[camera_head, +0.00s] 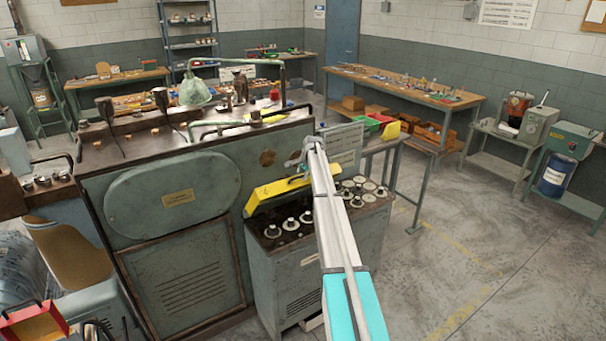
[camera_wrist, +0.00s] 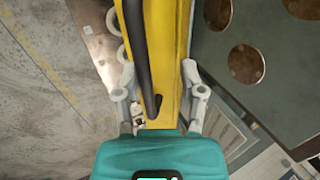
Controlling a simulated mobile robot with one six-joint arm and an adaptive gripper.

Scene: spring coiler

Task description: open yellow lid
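The yellow lid (camera_head: 274,196) is a long bar that lies tilted along the top rear of a grey-green cabinet (camera_head: 290,275), and it looks shut. In the wrist view the yellow lid (camera_wrist: 175,40) runs lengthwise between my fingers, with a black bar handle (camera_wrist: 138,50) on it. My gripper (camera_wrist: 159,80) is open, with one finger on each side of the lid and handle; contact cannot be told. In the head view my gripper (camera_head: 305,155) is above the lid's right end, and my arm hides part of the lid and cabinet top.
Several round white-rimmed parts (camera_head: 290,224) stand on the cabinet top in front of the lid. The large green machine (camera_head: 175,200) stands close on the left. A workbench (camera_head: 405,85) and a smaller table with bins (camera_head: 380,122) are behind. The floor at right is clear.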

